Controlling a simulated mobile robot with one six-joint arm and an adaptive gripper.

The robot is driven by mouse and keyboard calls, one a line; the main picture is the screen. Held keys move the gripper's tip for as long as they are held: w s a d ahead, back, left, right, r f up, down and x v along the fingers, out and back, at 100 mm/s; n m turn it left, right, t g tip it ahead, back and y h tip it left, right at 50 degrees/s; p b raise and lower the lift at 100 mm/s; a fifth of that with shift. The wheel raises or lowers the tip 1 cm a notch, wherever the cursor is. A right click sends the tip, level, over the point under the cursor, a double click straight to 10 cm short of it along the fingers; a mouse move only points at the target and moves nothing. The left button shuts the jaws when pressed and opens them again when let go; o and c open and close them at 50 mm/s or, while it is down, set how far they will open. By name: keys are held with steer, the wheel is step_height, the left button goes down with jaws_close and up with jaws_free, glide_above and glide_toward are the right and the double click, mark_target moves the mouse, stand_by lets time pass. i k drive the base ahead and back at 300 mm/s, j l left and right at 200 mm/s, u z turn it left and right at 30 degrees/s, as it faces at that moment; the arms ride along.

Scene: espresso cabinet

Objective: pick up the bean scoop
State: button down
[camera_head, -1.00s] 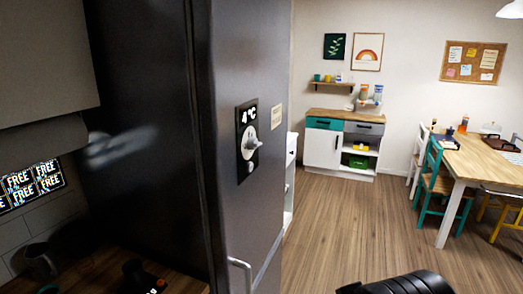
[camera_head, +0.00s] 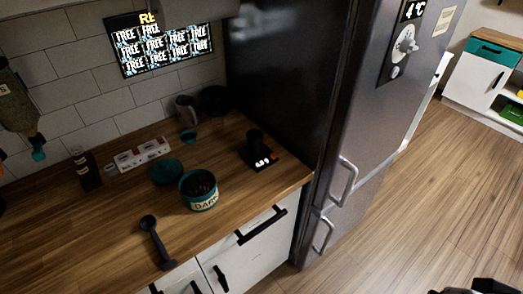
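A dark scoop (camera_head: 157,241), which looks like the bean scoop, lies on the wooden counter (camera_head: 85,225) near its front edge, left of centre. Its round end points away from me and its handle towards the front edge. A teal tin (camera_head: 199,190) labelled "DARK" stands to its right, open, with dark contents that look like beans. A teal lid (camera_head: 165,172) lies behind the tin. Black parts of my arm show at the bottom right corner. I cannot make out my gripper's fingers there, and nothing of mine is near the scoop.
A black device with a lit display (camera_head: 259,155) stands on the counter by the dark fridge (camera_head: 345,130). A power strip (camera_head: 142,153), a small dark bottle (camera_head: 85,168) and a grey mug (camera_head: 186,108) stand towards the wall. White drawers with black handles (camera_head: 262,225) are below. The wooden floor at right is clear.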

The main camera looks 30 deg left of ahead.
mark_target(148, 223)
steer(key=u, duration=0.45)
steer(key=k+u, duration=0.1)
steer(key=u, duration=0.8)
steer(key=j+u, duration=0.1)
steer(key=u, duration=0.35)
steer(key=k+j+u, duration=0.1)
steer(key=u, duration=0.35)
